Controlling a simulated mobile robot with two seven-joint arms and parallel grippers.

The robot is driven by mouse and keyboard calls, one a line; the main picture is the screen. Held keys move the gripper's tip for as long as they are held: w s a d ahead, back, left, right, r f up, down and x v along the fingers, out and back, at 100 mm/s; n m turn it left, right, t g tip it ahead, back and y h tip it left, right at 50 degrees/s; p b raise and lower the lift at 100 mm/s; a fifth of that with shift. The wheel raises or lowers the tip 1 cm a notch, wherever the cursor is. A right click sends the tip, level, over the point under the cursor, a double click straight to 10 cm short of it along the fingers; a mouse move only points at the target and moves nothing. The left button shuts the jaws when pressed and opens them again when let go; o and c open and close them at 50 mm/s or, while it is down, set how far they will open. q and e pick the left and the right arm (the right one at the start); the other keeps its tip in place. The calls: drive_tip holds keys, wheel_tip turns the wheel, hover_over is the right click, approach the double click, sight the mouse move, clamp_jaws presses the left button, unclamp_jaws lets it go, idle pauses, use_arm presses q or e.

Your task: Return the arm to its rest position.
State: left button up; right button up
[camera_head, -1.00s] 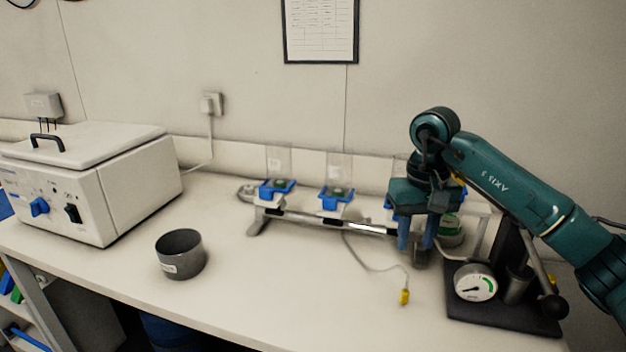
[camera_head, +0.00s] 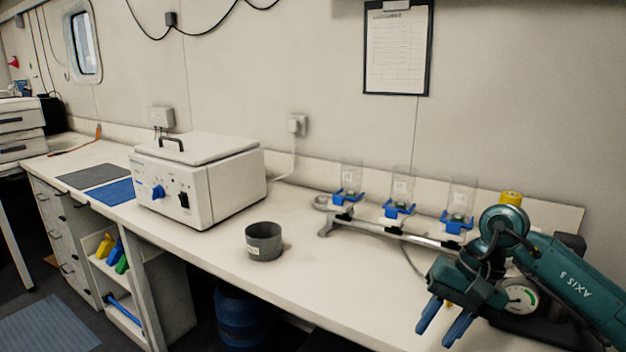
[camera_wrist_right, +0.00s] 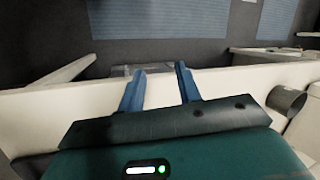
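My right arm (camera_head: 570,275) comes in from the right in the head view. Its gripper (camera_head: 443,325) hangs over the front part of the bench, with two blue fingers apart and nothing between them. In the right wrist view the gripper (camera_wrist_right: 160,88) also shows its fingers spread and empty, with the bench edge and floor beyond them. The right forearm and gripper partly cover a black stand with a round dial gauge (camera_head: 521,297). My left gripper is in neither view.
A rail (camera_head: 390,231) with several blue clamps holding clear containers stands behind the gripper. A dark grey pot (camera_head: 264,242) and a white lidded box (camera_head: 200,180) stand further left on the bench (camera_head: 330,290). The bench front between pot and gripper is clear.

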drive_tip(key=s+a+r+m+t+y, duration=0.1)
drive_tip(key=s+a+m+y, duration=0.2)
drive_tip(key=a+m+y, duration=0.55)
drive_tip(key=s+a+r+m+t+y, duration=0.1)
drive_tip(key=s+a+m+y, duration=0.3)
drive_tip(key=a+m+y, duration=0.45)
drive_tip(key=d+f+m+t+h, duration=0.25)
drive_tip(key=m+t+h, duration=0.2)
drive_tip(key=m, duration=0.65)
drive_tip(key=w+d+f+m+t+h+p, duration=0.15)
drive_tip(key=f+m+t+h, duration=0.35)
drive_tip(key=m, duration=0.7)
drive_tip(key=s+d+f+m+t+h, duration=0.1)
drive_tip(key=d+f+m+t+h, duration=0.2)
drive_tip(key=m+t, duration=0.55)
drive_tip(key=s+d+f+m+g+h, duration=0.2)
drive_tip(key=s+f+m+g, duration=0.2)
drive_tip(key=f+m, duration=0.3)
drive_tip(key=s+d+f+m+g+h, duration=0.2)
drive_tip(key=s+f+m+g+h, duration=0.1)
drive_tip(key=s+f+m, duration=0.4)
drive_tip(key=m+g, duration=0.1)
drive_tip(key=m, duration=0.2)
drive_tip(key=shift+s+f+g, duration=0.2)
drive_tip(key=shift+f+g, duration=0.05)
drive_tip(key=shift+g, duration=0.05)
